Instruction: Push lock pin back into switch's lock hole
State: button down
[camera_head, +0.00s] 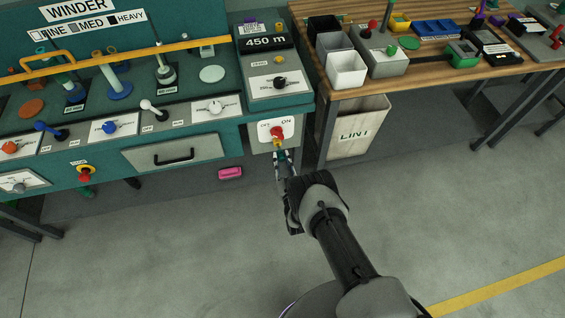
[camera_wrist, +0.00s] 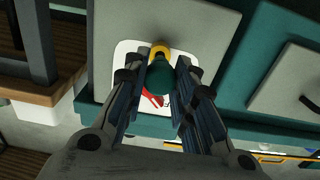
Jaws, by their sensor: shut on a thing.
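The switch has a white OFF/ON plate (camera_head: 264,129) on a grey box at the right end of the winder bench. Its red handle (camera_head: 276,131) has a yellow part below it. In the wrist view, the red handle (camera_wrist: 152,100) is mostly hidden behind a dark green rounded knob, which looks like the lock pin (camera_wrist: 159,78). A yellow part (camera_wrist: 160,51) shows behind the knob. My gripper (camera_wrist: 160,82) is shut on the lock pin, in front of the plate. In the head view, my gripper (camera_head: 283,160) is just below the switch. I cannot tell whether the pin is in the lock hole, which is hidden.
A wooden table (camera_head: 440,69) with bins and tools stands to the right, with a LINT bin (camera_head: 355,128) beneath. A drawer (camera_head: 172,151) is left of the switch. A pink object (camera_head: 230,173) lies below it. The floor in front is clear.

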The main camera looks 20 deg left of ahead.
aim_at(280, 152)
jog(key=shift+x, duration=1.15)
dwell(1.2)
jog(key=shift+w+a, duration=0.2)
jog(key=shift+w, duration=0.15)
jog(key=shift+r, duration=0.1)
jog(key=c, duration=1.2)
grip_release()
jog(key=shift+c, duration=0.2)
jog(key=shift+s, duration=0.1)
jog(key=v, duration=1.1)
jog(key=shift+s+d, duration=0.25)
jog(key=shift+s, duration=0.05)
